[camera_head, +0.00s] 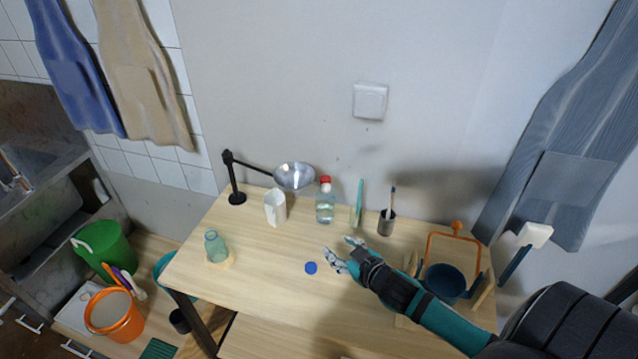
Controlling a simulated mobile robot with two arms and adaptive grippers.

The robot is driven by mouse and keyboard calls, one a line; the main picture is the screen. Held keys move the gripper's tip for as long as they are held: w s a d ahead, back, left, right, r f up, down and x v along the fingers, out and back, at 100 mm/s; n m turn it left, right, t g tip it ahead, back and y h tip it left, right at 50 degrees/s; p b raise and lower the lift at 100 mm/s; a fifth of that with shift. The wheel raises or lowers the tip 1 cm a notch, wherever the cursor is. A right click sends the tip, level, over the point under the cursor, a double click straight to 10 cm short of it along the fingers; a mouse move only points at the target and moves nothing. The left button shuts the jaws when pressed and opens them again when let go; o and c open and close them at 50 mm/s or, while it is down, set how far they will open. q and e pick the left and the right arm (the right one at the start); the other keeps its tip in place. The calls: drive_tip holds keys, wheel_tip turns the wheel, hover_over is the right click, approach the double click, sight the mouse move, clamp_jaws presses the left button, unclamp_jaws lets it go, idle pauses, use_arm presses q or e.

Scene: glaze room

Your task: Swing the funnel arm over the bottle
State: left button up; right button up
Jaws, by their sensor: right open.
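The funnel arm (256,167) is a thin black bar reaching right from a black post (234,180) at the table's back left. It carries a shiny metal funnel (294,176), which hangs near a white jug and a red-capped bottle. My right gripper (339,248) is open and empty over the middle of the table, in front of and right of the funnel. My left gripper is not in view.
A white jug (275,207), a clear red-capped bottle (325,201) and a dark cup with a brush (387,223) stand along the back. A blue disc (310,267) lies mid-table. A dark blue bowl (445,281) stands right. The table's front left is clear.

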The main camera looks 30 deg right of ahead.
drive_tip(key=w+d+r+n+t+y, duration=0.2)
drive_tip(key=w+d+r+n+y, duration=0.15)
drive_tip(key=r, duration=0.45)
drive_tip(key=w+d+r+n+t+y, duration=0.1)
drive_tip(key=w+d+r+n+y, duration=0.3)
drive_tip(key=r, duration=0.4)
drive_tip(key=y+b, duration=0.2)
drive_tip(key=b, duration=0.5)
approach(322, 187)
drive_tip(key=w, duration=0.3)
drive_tip(key=shift+m, duration=0.25)
drive_tip(key=x, duration=0.2)
drive_tip(key=b+x, duration=0.1)
drive_tip(key=x, duration=0.1)
drive_tip(key=b+x, duration=0.1)
drive_tip(key=x, duration=0.1)
drive_tip(key=shift+w+a+f, duration=0.15)
drive_tip(key=shift+a+f, duration=0.2)
drive_tip(key=shift+f, duration=0.05)
drive_tip(key=shift+w+a+b, duration=0.3)
drive_tip(key=shift+w+a, duration=0.05)
drive_tip(key=shift+w, duration=0.25)
clamp_jaws()
